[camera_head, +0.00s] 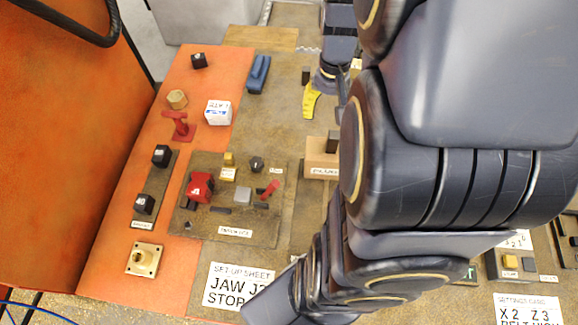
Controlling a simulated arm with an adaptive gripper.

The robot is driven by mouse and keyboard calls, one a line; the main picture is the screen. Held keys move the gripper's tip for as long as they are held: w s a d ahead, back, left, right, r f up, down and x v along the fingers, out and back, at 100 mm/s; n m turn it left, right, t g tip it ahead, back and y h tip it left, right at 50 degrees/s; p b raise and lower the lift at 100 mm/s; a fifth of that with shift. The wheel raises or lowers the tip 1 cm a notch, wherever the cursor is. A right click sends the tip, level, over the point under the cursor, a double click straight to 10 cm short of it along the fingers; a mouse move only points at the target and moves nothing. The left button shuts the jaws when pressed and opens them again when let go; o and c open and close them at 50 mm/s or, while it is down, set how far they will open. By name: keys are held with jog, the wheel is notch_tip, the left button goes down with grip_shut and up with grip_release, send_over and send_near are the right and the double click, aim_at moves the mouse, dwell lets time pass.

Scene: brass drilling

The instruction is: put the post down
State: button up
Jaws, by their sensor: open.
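My gripper (325,106) shows in part behind my large arm link, toward the top middle. Its near finger has a yellow face and the other side is dark and partly covered. It is open, and I see nothing held between the fingers. Just below it in the picture, a dark upright block (333,142), perhaps the post, stands at a tan labelled block (320,160). It appears apart from the fingers. My arm covers the area to its right, and the label is too small to read surely.
A board (270,222) holds a red clamp-like part and small blocks. The orange surface (180,225) carries a brass flanged piece (143,259), a white box (218,113), a red stand (179,125) and dark blocks. A blue item (258,74) lies left of my gripper.

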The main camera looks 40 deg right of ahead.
jog(key=s+a+r+n, duration=0.3)
jog(key=s+a+n, duration=0.1)
jog(key=a, duration=0.4)
jog(key=s+a+r+n+g, duration=0.1)
jog(key=s+a+r+n, duration=0.3)
jog(key=a, duration=0.5)
jog(key=shift+s+a+r, duration=0.15)
jog(key=shift+s+a, duration=0.15)
jog(key=shift+s, duration=0.6)
